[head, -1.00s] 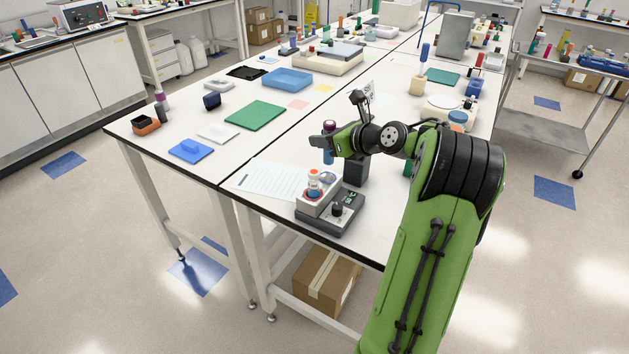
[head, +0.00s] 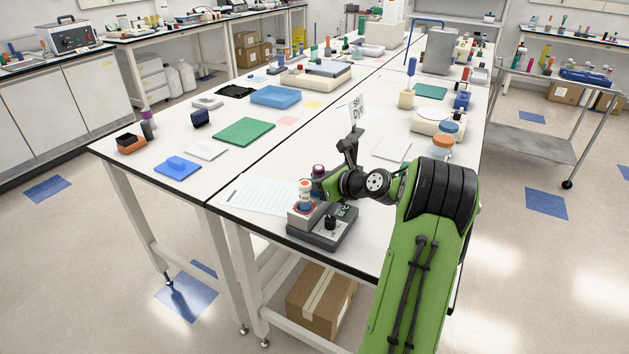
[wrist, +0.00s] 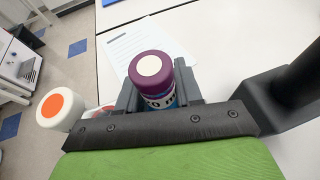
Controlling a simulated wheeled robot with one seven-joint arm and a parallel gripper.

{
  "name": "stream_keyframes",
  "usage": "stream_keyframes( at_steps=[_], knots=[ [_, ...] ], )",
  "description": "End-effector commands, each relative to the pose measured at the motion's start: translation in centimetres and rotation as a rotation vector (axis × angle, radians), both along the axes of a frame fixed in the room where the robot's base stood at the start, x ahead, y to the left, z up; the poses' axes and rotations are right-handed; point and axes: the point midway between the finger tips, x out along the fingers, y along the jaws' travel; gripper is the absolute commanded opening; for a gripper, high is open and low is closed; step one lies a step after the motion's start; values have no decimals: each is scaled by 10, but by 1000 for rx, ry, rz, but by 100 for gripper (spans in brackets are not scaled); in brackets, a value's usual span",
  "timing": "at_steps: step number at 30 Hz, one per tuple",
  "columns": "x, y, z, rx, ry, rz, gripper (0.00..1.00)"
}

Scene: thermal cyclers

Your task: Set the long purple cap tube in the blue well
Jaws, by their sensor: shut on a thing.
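The long purple cap tube (wrist: 152,73) stands between the fingers of my gripper (wrist: 157,97) in the wrist view, its purple cap with a pale disc up and a blue, labelled body below. In the head view the purple cap (head: 318,170) shows just right of an orange-and-white capped tube (head: 305,188). My gripper (head: 320,186) is shut on the purple cap tube, close by the thermal block device (head: 322,229). The orange-and-white cap also shows left of my gripper in the wrist view (wrist: 61,109).
A paper sheet (head: 258,194) lies left of the device, near the table's edge. A "Dye" sign (head: 357,112) stands behind my arm. A green mat (head: 244,131) and a blue pad (head: 178,168) lie further left.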

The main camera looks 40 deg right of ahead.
Motion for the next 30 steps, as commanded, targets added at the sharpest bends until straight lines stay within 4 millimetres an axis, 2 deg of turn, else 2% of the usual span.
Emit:
stream_keyframes(
  at_steps=[1, 6, 14, 17, 27, 30],
  knots=[
    [0, 0, -2, 2, 3, -1, 38],
    [-1, -1, -2, 2, 5, -2, 60],
    [-1, -1, -2, 2, 4, -2, 60],
    [-3, -2, 4, 2, 4, -4, 60],
    [-83, -11, 40, 2, 3, -7, 60],
    [-99, -13, 46, 3, 3, -5, 60]
  ],
)
